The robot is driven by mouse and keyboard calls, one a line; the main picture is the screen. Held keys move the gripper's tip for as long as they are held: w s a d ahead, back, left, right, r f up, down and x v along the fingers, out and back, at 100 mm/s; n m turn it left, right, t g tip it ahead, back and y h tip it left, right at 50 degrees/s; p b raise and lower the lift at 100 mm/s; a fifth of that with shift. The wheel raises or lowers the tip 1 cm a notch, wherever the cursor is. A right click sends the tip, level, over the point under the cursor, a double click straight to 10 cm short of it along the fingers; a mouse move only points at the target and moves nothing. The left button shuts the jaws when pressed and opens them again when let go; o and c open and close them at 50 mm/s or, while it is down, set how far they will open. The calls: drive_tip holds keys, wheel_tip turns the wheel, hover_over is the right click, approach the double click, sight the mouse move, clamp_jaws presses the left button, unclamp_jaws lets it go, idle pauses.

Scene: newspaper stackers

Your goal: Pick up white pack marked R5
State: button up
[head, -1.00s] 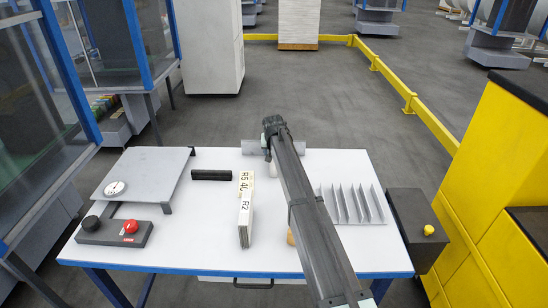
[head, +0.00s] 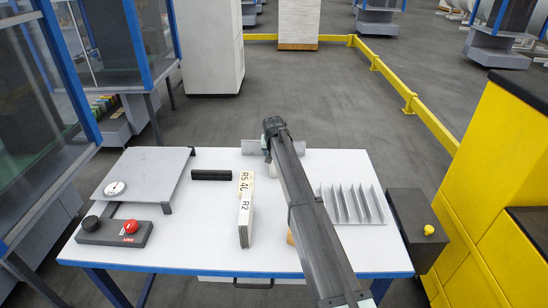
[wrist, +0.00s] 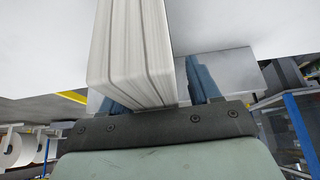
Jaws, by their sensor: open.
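In the wrist view a white layered pack (wrist: 132,50) fills the space in front of my gripper (wrist: 160,85). Its near end reaches down between the blue fingers and covers part of the left one. My gripper is open; contact with the pack cannot be told. No marking shows on that pack in the wrist view. My gripper's fingers are not visible in the head view.
A grey raised platform (head: 150,172) with a round dial stands at the left, behind a button box (head: 115,232). A grey finned rack (head: 352,204) stands right of my arm. The table's front left (head: 190,240) is clear.

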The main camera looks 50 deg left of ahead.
drive_tip(key=shift+c, duration=0.3)
clamp_jaws()
idle(0.3)
